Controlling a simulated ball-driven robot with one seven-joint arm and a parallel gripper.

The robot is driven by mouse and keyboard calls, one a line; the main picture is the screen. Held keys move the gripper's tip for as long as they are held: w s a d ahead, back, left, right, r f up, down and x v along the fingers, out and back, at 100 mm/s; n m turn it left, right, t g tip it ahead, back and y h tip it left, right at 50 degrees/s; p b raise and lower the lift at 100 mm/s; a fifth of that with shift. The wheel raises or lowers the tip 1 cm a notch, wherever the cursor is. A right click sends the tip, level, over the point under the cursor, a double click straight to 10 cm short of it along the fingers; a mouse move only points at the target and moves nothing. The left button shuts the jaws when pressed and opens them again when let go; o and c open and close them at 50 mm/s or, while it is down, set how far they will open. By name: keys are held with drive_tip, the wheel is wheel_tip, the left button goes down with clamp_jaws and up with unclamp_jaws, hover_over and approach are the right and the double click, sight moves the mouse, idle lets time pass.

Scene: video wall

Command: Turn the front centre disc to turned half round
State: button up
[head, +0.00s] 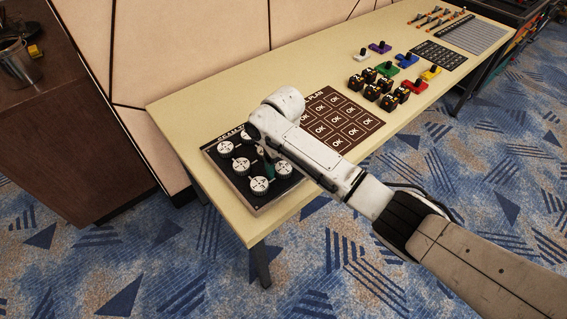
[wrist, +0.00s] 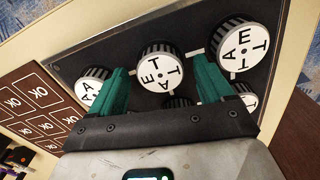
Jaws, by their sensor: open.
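The dark panel (head: 258,203) at the near left end of the table carries several round discs with white lettered faces and dark ridged rims. In the wrist view, three discs run in a row along one panel edge. The middle one, which I take as the front centre disc (wrist: 156,66), shows black letters and lies between and just beyond my green fingertips. My gripper (wrist: 158,76) is open, with one finger on each side of this disc. Contact cannot be told. In the head view my gripper (head: 268,162) is low over the panel, and the arm hides part of it.
Neighbouring discs (wrist: 240,48) (wrist: 90,90) stand close outside each finger. A brown sheet with OK squares (head: 350,128) lies beside the panel. Black blocks (head: 378,88) and coloured knobbed pieces (head: 415,86) stand farther along the table. A dark wooden cabinet (head: 60,130) stands left.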

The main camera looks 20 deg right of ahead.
drive_tip(key=c, duration=1)
drive_tip(key=shift+c, duration=0.2)
drive_tip(key=shift+n, duration=0.3)
drive_tip(key=n+p, duration=0.1)
drive_tip(key=n, duration=0.1)
drive_tip(key=shift+r+n+p, duration=0.15)
drive_tip(key=shift+n+p, duration=0.15)
drive_tip(key=shift+p, duration=0.05)
drive_tip(key=n+p, duration=0.2)
drive_tip(key=n, duration=0.7)
drive_tip(key=shift+a+n+p, duration=0.1)
drive_tip(key=shift+n+p, duration=0.3)
drive_tip(key=n, duration=0.4)
drive_tip(key=shift+n+p, duration=0.3)
